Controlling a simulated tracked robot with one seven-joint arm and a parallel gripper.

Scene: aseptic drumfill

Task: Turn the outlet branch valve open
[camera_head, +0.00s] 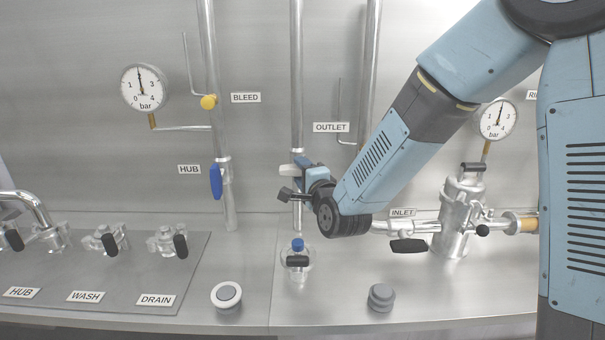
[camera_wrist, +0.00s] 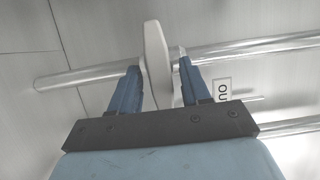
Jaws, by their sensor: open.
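The outlet branch valve has a pale grey-white lever handle (camera_wrist: 156,60), which lies across its pipe (camera_wrist: 75,79) in the wrist view. In the head view a pale end of the handle (camera_head: 286,170) shows left of my gripper (camera_head: 301,178), below the OUTLET label (camera_head: 331,127). My gripper (camera_wrist: 159,63) is open, with one blue finger on each side of the handle. A gap shows on the right; the left fingertip is very close to the handle, and I cannot tell if it touches. The valve body is mostly hidden.
The blue HUB handle (camera_head: 216,181) and the yellow BLEED knob (camera_head: 208,102) are to the left. The INLET lever (camera_head: 408,245) and a metal housing (camera_head: 460,215) are to the right. The front counter is partly clear.

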